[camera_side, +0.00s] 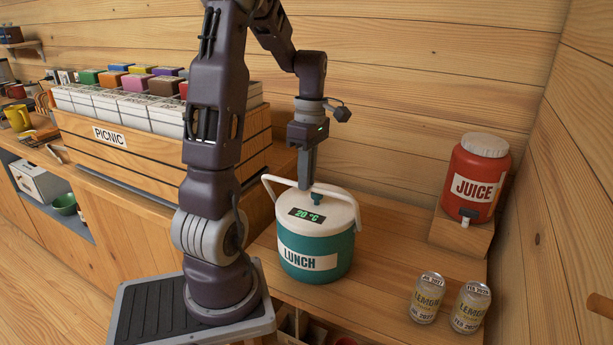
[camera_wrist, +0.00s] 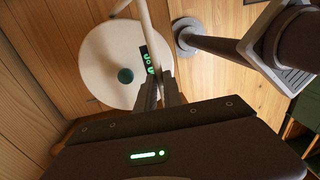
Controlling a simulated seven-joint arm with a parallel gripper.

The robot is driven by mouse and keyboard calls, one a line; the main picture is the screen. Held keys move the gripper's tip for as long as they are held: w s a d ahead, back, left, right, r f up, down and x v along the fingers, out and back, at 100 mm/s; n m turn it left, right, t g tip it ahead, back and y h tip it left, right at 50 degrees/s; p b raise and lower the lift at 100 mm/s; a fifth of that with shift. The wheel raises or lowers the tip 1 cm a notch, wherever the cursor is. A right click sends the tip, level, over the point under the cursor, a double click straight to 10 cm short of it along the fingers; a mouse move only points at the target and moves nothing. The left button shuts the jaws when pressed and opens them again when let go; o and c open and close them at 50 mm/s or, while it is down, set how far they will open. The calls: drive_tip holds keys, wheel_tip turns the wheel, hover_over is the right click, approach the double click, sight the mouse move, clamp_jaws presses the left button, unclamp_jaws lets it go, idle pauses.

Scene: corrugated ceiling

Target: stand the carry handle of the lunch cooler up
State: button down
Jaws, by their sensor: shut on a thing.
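The lunch cooler (camera_side: 340,251) is a teal drum with a white lid, a LUNCH label and a display reading 20 °C. It stands upright on the wooden counter. Its white carry handle (camera_side: 279,180) shows above the lid at a slant; part of it is hidden by my gripper. My gripper (camera_side: 306,184) points down over the lid and is shut on the handle. In the wrist view the fingers (camera_wrist: 160,88) meet at the white handle bar (camera_wrist: 152,30), over the lid (camera_wrist: 100,50). A teal knob (camera_wrist: 125,76) sits on the lid.
A red juice jug (camera_side: 475,180) stands on a wooden block at the right. Two lemon cans (camera_side: 427,298) (camera_side: 469,307) stand at the front right. A wooden PICNIC crate (camera_side: 90,150) full of boxes is behind left. The counter between cooler and jug is clear.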

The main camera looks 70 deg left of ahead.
drive_tip(key=w+a, duration=0.1)
drive_tip(key=w+a+g+h, duration=0.1)
drive_tip(key=w+a, duration=0.1)
drive_tip(key=w+a+r+g+h, duration=0.1)
drive_tip(key=shift+w+a, duration=0.8)
drive_tip(key=shift+a, duration=0.05)
drive_tip(key=c, duration=1.6)
unclamp_jaws()
drive_tip(key=shift+o, duration=0.6)
drive_tip(key=shift+r, duration=0.1)
drive_tip(key=v, duration=0.7)
